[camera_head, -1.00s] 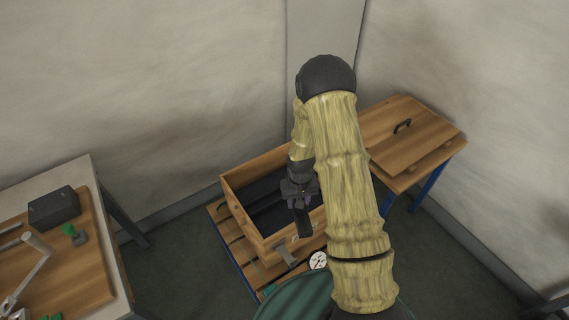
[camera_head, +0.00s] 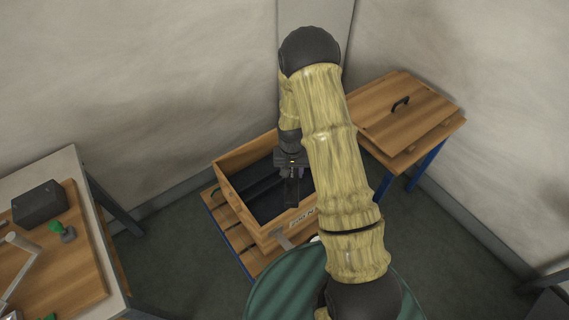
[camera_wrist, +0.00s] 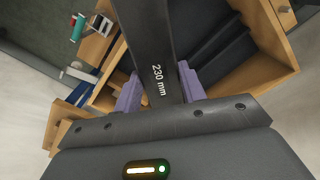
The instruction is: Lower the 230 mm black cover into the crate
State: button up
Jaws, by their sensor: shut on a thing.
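The black cover (camera_wrist: 152,45) marked "230 mm" is held between the purple-grey fingers of my gripper (camera_wrist: 160,88) in the wrist view. In the head view the cover (camera_head: 291,194) hangs down from my gripper (camera_head: 291,174), over the open wooden crate (camera_head: 234,209). The crate's interior is dark, with long black pieces (camera_wrist: 217,45) lying in it beside the cover in the wrist view. I cannot tell whether the cover's lower end touches anything. My arm hides the crate's right side in the head view.
The crate stands on a slatted wooden stand (camera_head: 226,225). A wooden lid with a black handle (camera_head: 400,103) lies on a table at the right. A workbench (camera_head: 62,165) with a dark box (camera_head: 39,204) and a green-knobbed part (camera_head: 62,231) is at the left.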

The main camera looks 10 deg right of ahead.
jog(key=w+f+m+b, duration=0.1)
jog(key=m, duration=0.2)
jog(key=w+f+m+b, duration=0.1)
jog(key=w+m+b, duration=0.1)
jog(key=w+f+m+b, duration=0.1)
jog(key=w+m+b, duration=0.1)
jog(key=m, duration=0.1)
jog(key=shift+w+a+f+m, duration=0.15)
jog(key=shift+a+m, duration=0.15)
jog(key=shift+a, duration=0.1)
jog(key=shift+w+a+r+m+b, duration=0.25)
jog(key=shift+w+m+b, duration=0.2)
jog(key=shift+m, duration=0.55)
jog(key=shift+f+b, duration=5.85)
jog(key=shift+f, duration=3.95)
jog(key=o, duration=1.2)
